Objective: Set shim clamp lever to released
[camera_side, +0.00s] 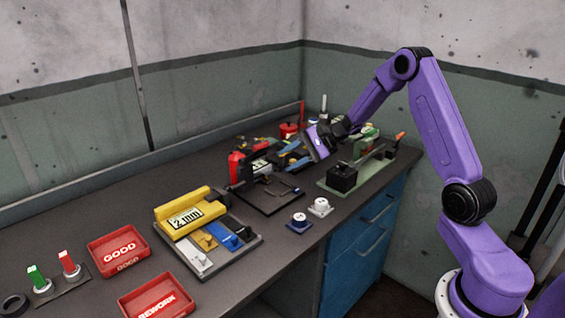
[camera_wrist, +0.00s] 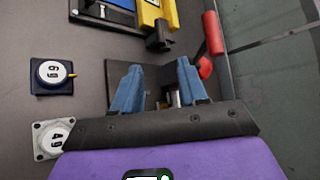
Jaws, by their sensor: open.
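A red lever handle (camera_wrist: 213,34), likely the shim clamp lever, stands at the back of a black plate fixture in the wrist view. A red part (camera_wrist: 205,67) lies just below it. In the side view a red upright (camera_side: 235,165) beside the black fixture (camera_side: 267,196) looks like the same lever; its exact position cannot be told. My gripper (camera_side: 288,155) is open and empty above the fixture's right part. In the wrist view its blue fingers (camera_wrist: 158,78) point toward the plate, left of and apart from the red handle. They hide part of the fixture.
A yellow 2 mm block (camera_side: 187,212) sits on a tray left of the fixture. A blue dial (camera_wrist: 53,75) and a white dial (camera_wrist: 50,138) sit nearer the bench edge. Red GOOD (camera_side: 119,252) and REWORK (camera_side: 157,301) bins lie left. A green fixture (camera_side: 356,176) stands right.

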